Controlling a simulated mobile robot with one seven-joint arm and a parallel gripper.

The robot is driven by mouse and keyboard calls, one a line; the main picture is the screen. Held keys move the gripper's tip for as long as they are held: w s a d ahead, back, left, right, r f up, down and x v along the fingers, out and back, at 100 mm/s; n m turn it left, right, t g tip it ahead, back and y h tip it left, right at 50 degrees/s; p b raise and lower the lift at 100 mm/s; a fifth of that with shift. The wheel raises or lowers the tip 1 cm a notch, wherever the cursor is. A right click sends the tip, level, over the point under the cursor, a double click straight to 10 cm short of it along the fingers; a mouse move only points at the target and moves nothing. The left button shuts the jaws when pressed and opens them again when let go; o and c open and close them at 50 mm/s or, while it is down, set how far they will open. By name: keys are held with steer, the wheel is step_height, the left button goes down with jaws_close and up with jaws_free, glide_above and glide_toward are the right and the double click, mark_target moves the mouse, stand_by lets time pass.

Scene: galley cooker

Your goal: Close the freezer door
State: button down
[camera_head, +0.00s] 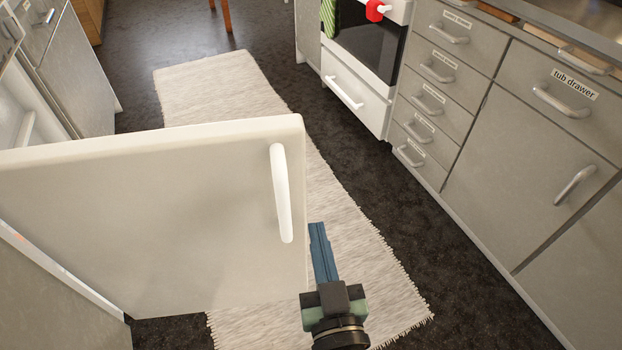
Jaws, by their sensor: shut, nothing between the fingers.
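The freezer door (150,225) is a white panel at the left of the head view. It stands wide open, swung out across the aisle, with its outer face toward me. Its white vertical handle (281,195) is near the door's free edge at the right. Part of the white freezer interior (20,115) shows behind the door at the far left. My gripper (318,232) is shut and empty. Its blue fingers are just right of the door's free edge, below and to the right of the handle. I cannot tell whether they touch the door.
A pale woven rug (350,220) lies along the dark floor (400,215) of the aisle. Grey drawers and cupboards with handles line the right, with a tub drawer (565,95) labelled. A white oven (355,85) stands beyond them. Grey cabinets (75,75) are at the back left.

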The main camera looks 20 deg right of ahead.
mark_target(304, 166)
steer(key=b+x, duration=0.1)
steer(key=x, duration=1.1)
steer(key=shift+b, duration=0.35)
